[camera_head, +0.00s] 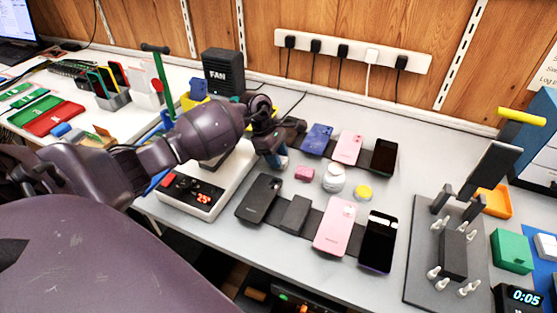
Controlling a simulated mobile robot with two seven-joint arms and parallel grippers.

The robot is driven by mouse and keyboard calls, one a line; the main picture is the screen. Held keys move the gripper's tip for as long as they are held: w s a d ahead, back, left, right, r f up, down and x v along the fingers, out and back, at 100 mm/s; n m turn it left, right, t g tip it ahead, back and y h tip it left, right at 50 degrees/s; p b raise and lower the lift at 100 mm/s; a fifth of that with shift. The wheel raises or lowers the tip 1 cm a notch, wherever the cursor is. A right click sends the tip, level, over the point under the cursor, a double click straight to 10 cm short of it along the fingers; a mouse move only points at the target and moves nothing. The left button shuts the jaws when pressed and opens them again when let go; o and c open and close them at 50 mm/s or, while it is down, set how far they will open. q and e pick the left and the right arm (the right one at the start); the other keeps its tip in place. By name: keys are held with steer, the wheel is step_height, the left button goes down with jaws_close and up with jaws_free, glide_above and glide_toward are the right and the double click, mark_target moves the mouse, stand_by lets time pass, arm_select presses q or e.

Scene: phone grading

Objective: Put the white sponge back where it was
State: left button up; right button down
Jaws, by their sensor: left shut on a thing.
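My left gripper (279,154) reaches in from the left and points down over the bench, just right of the white-based device. It is shut on a small pale thing between its fingertips, mostly hidden by the fingers. I cannot tell for sure that this is the white sponge. A small pink block (304,174) lies just right of the gripper, and a white round jar (333,179) stands beyond it. Another small white block (546,246) shows at the far right edge, beside a green block (512,251). My right gripper is not in view.
Phones lie in a back row (347,148) and a front row (335,226) on dark strips. A white device (203,196) stands left, below my arm. A clamp fixture (453,253) with pegs stands right. A yellow-lidded pot (363,192) sits mid-bench.

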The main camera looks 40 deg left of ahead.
arm_select(q)
steer(key=shift+f, duration=0.75)
steer(key=shift+f, duration=0.2)
steer(key=o, duration=0.8)
steer(key=shift+r, duration=0.1)
steer(key=shift+o, duration=0.2)
